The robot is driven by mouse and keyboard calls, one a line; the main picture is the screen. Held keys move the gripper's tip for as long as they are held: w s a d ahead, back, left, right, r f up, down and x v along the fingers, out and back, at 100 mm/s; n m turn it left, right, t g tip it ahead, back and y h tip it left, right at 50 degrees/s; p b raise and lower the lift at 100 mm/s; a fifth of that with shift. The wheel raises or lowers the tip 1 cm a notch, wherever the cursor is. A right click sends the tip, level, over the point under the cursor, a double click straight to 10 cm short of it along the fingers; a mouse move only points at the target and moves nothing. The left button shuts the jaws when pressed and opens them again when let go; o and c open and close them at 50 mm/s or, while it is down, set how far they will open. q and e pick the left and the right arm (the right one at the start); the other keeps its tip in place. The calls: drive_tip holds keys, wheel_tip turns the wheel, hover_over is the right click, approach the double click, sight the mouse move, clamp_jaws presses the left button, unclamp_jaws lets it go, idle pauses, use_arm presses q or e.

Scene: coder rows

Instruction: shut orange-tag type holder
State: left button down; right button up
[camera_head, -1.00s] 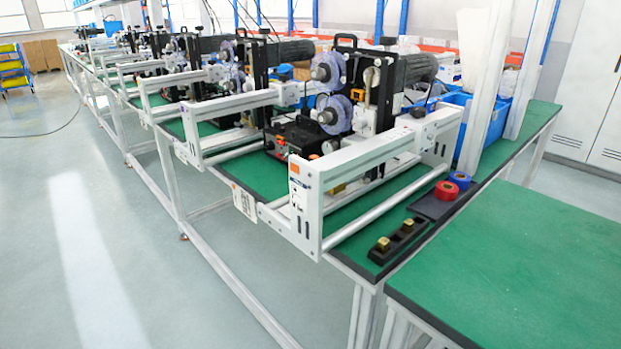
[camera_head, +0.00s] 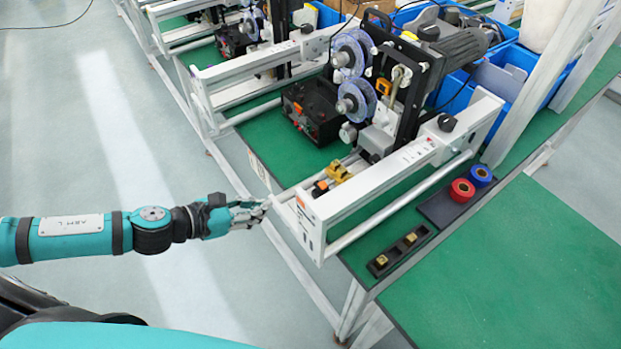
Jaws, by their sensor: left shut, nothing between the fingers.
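The nearest coder has a white frame (camera_head: 385,180) with a small orange tag (camera_head: 301,203) on its near end. Inside the frame, a brass-coloured type holder (camera_head: 339,171) sits on rails, with an orange-and-black piece (camera_head: 320,187) at its near side. The holder is partly hidden by the frame, and I cannot tell how far out it stands. My left gripper (camera_head: 262,208) is shut and empty. In the picture it is just left of the frame's near end, at the table's edge; contact is not clear. My right gripper is not in view.
A black block (camera_head: 399,252) with brass pieces lies on the green table, near red (camera_head: 462,190) and blue (camera_head: 481,176) rolls. A black box (camera_head: 312,110) and clear reels (camera_head: 355,98) are on the coder. The front-right green tabletop (camera_head: 510,270) is clear.

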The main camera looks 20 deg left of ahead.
use_arm(q)
drive_tip(key=p, duration=0.5)
approach(333, 180)
drive_tip(key=f, duration=0.2)
drive_tip(key=w+f, duration=0.1)
drive_tip(key=f, duration=0.1)
drive_tip(key=shift+d, duration=0.2)
drive_tip(key=w+d+p, duration=0.1)
drive_tip(key=w+d, duration=0.1)
drive_tip(key=shift+w+d, duration=0.1)
drive_tip(key=shift+w, duration=0.25)
drive_tip(key=shift+w+d+f, duration=0.1)
drive_tip(key=shift+w+d, duration=0.05)
drive_tip(key=shift+w, duration=0.05)
drive_tip(key=shift+s, duration=0.1)
